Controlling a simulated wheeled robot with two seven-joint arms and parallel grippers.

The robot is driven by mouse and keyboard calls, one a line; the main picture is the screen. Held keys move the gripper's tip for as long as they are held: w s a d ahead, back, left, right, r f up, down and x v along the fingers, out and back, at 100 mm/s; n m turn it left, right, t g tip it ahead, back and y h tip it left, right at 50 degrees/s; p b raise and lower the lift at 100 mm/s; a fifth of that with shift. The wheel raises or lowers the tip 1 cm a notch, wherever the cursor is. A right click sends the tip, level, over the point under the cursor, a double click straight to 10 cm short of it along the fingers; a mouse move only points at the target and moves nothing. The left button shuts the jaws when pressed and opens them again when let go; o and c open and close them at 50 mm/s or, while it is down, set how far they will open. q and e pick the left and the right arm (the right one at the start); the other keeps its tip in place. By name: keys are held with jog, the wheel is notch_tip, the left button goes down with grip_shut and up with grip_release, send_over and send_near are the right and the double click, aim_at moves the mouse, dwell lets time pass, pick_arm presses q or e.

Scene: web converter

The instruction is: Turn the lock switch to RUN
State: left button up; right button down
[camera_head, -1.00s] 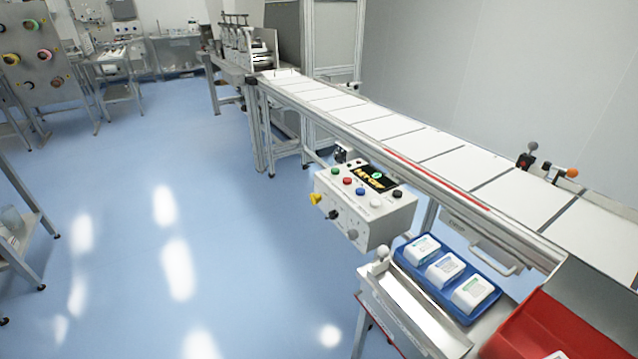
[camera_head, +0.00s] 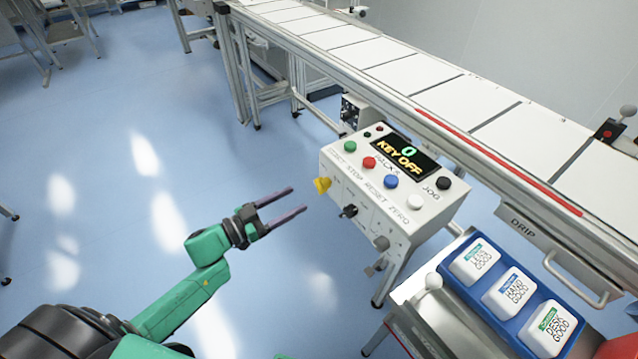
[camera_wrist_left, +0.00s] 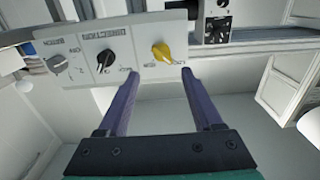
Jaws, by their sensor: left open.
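The control box (camera_head: 385,195) is white, with a display (camera_head: 405,155) that reads "0" and "KEY OFF". Its front face carries a yellow knob (camera_head: 322,185), a black knob (camera_head: 349,211) and a grey knob (camera_head: 381,243). In the left wrist view the yellow knob (camera_wrist_left: 160,52) shows just beyond and between the fingertips (camera_wrist_left: 160,71). The black knob (camera_wrist_left: 104,60) and grey knob (camera_wrist_left: 57,63) are to the left.
Coloured push buttons (camera_head: 369,163) cover the box top. The conveyor (camera_head: 420,72) runs behind it. A blue tray (camera_head: 463,283) with white packs stands to the right. Open blue floor (camera_head: 230,155) lies left of the box.

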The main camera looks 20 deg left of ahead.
aim_at(317, 187)
pick_arm(q)
jog(key=x, duration=0.9)
jog(key=shift+w+a+f, duration=0.15)
grip_shut()
